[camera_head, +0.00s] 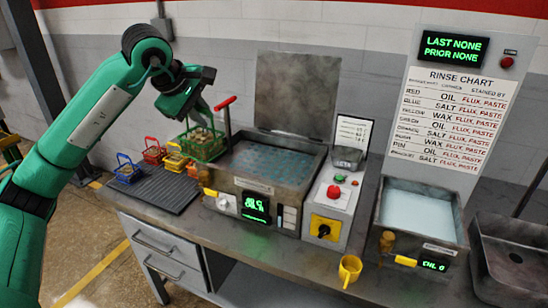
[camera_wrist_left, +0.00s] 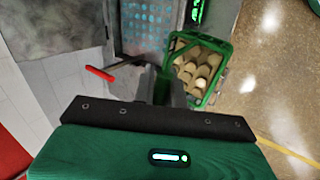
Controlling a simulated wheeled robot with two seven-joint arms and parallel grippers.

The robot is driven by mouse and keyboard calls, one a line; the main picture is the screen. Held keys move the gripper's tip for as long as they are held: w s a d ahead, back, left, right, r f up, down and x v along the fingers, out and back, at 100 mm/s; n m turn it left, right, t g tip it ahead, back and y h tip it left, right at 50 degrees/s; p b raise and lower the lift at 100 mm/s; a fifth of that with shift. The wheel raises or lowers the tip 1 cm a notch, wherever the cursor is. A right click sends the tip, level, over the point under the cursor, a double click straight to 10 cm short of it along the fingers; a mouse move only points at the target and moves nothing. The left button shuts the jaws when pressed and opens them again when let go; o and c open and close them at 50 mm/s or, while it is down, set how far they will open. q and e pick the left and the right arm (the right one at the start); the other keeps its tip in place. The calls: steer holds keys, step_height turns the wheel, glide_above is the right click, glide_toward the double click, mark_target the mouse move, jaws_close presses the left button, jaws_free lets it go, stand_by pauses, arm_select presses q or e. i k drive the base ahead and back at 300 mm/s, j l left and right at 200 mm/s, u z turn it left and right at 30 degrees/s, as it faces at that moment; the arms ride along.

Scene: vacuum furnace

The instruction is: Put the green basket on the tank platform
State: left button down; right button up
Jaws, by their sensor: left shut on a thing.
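The green basket (camera_head: 203,146) holds several round tan pieces. It hangs below my left gripper (camera_head: 199,112) at the left rear of the tank, near the other baskets. In the left wrist view, the green basket (camera_wrist_left: 196,70) shows beyond my left gripper (camera_wrist_left: 168,88), which is shut on it; the exact grip point is partly hidden. The tank (camera_head: 238,187) is open, with a bluish perforated surface, seemingly the platform (camera_head: 270,163), inside; it also shows in the left wrist view (camera_wrist_left: 145,28). My right gripper is not in view.
A red-handled lever (camera_head: 225,104) stands close right of the basket. The tank's raised lid (camera_head: 295,92) is behind.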

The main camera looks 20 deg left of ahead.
mark_target(252, 160)
steer(key=i+l, duration=0.1)
steer(key=i, duration=0.75)
